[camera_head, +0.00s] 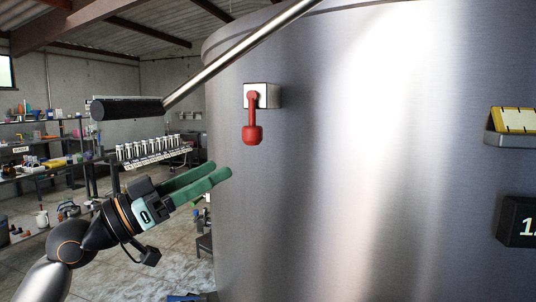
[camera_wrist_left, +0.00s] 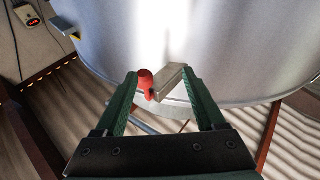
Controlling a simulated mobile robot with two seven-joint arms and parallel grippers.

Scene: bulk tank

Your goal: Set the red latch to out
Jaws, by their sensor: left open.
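The red latch (camera_head: 252,122) is mounted on a pale square block (camera_head: 268,95) on the side of the steel tank (camera_head: 290,200). Its handle hangs straight down in the head view. My left gripper (camera_head: 222,173) is open, below and to the left of the latch, with its green fingers pointing up and right. In the left wrist view the latch (camera_wrist_left: 147,84) and its block (camera_wrist_left: 167,78) appear between the spread fingertips of the left gripper (camera_wrist_left: 160,82), beyond them. I see no contact. My right gripper is not in view.
A metal bar with a black grip (camera_head: 127,109) crosses above and left of the latch. A rack of small vials (camera_head: 152,149) and cluttered shelves stand behind at left. A yellow-topped holder (camera_head: 513,121) and a dark display (camera_head: 519,222) are on the tank's right.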

